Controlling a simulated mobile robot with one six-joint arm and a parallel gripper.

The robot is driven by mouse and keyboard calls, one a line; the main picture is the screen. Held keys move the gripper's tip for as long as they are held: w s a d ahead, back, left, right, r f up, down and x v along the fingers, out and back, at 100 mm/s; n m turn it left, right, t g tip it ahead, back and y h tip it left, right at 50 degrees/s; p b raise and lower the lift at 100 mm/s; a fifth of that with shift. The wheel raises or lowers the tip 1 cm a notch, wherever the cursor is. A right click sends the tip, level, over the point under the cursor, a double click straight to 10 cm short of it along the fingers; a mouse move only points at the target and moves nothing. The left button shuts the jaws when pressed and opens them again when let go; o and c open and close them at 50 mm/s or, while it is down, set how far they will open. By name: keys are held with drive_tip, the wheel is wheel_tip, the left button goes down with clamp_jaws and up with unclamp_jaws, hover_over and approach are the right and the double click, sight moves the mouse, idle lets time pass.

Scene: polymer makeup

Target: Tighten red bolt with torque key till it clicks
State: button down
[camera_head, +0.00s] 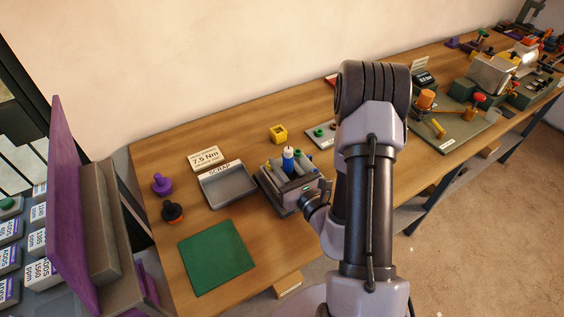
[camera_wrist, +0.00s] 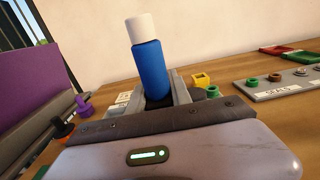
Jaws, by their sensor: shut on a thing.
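My gripper (camera_head: 291,178) is shut on a blue cylinder with a white top (camera_head: 288,158), held upright between its grey fingers above the bench. In the wrist view the blue cylinder (camera_wrist: 151,68) stands between the two fingers (camera_wrist: 161,92), and its lower end is hidden by the gripper body. On the right part of the bench, a green-grey fixture plate (camera_head: 462,128) carries a red knob-like piece (camera_head: 479,97), an orange cylinder (camera_head: 426,98) and a yellow-orange piece (camera_head: 438,128). I cannot tell which of these is the red bolt or the torque key.
A sign reading 7.5 Nm (camera_head: 206,158), a grey SCRAP tray (camera_head: 228,193), a green mat (camera_head: 217,257) and two knobs, purple (camera_head: 162,184) and black-orange (camera_head: 172,211), are on the left. A yellow block (camera_head: 278,133) and the seals plate (camera_wrist: 285,87) lie beyond my gripper.

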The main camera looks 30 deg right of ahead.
drive_tip(key=shift+d+r+m+h+p, duration=0.15)
drive_tip(key=shift+m+h+p, duration=0.45)
drive_tip(key=shift+h+p, duration=0.35)
drive_tip(key=shift+h, duration=0.35)
drive_tip(key=shift+m+h+p, duration=0.3)
drive_tip(key=shift+m+h, duration=0.2)
drive_tip(key=shift+d, duration=0.1)
drive_tip(key=c, duration=1.1)
unclamp_jaws()
drive_tip(key=shift+m+h, duration=0.3)
drive_tip(key=shift+h, duration=0.1)
drive_tip(key=shift+d, duration=0.1)
